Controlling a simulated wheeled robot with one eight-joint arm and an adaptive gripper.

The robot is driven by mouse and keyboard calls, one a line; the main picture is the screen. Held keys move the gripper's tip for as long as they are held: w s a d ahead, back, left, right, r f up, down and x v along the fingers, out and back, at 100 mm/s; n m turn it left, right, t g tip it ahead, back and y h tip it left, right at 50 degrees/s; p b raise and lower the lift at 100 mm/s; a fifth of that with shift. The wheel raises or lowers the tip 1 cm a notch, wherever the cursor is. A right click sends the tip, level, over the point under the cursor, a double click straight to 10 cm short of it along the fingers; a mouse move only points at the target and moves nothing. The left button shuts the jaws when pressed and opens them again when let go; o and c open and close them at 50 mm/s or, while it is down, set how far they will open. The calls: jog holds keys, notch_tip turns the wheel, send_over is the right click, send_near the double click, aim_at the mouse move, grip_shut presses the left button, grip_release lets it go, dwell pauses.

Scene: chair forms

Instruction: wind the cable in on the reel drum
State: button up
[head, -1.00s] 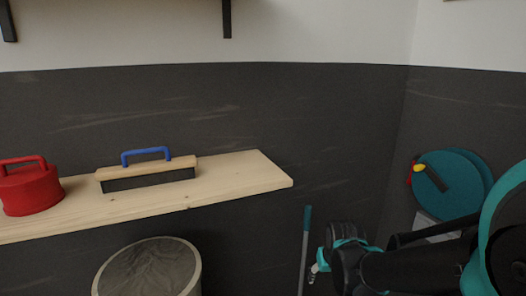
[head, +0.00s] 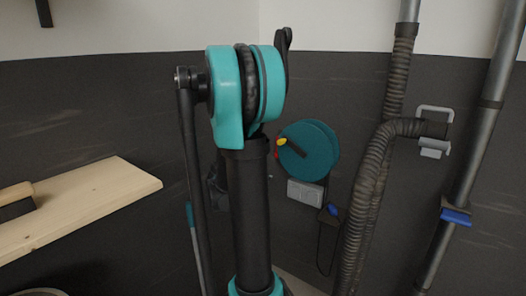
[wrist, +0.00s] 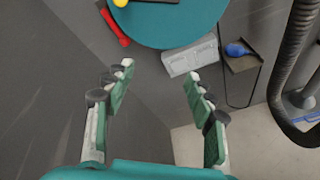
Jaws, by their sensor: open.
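The teal reel drum (head: 318,152) is on the dark wall right of my arm in the head view. A dark crank arm (head: 296,149) with a yellow knob (head: 282,141) lies across its face, the knob at the left. In the wrist view the drum (wrist: 180,28) is cut by the top edge, with the yellow knob (wrist: 121,2) at that edge. A black cable (head: 319,256) hangs in a loop below the drum. My gripper (wrist: 161,71) is open and empty, below the drum in the wrist view; my arm hides most of it in the head view.
A red part (wrist: 114,27) is left of the drum. A grey box (head: 305,192) sits below it, beside a small holder with a blue piece (head: 332,209). A ribbed hose (head: 368,200) hangs at right. A wooden shelf (head: 100,195) juts out at left.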

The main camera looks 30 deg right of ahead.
aim_at(279, 143)
jog(key=w+d+r+n+h, duration=0.1)
jog(key=w+d+n, duration=0.1)
jog(key=d, duration=0.3)
jog(key=w+d+r+n+h, duration=0.1)
jog(key=w+d+r+n, duration=0.1)
jog(key=w+d, duration=0.3)
jog(key=w+d+r+n+t+h, duration=0.1)
jog(key=w+d+r+n, duration=0.1)
jog(key=d, duration=0.5)
jog(key=shift+w+n+h, duration=0.3)
jog(key=shift+w+n, duration=0.2)
jog(key=shift+w, duration=0.45)
jog(key=shift+c, duration=0.3)
jog(key=c, duration=1)
jog(key=o, duration=0.5)
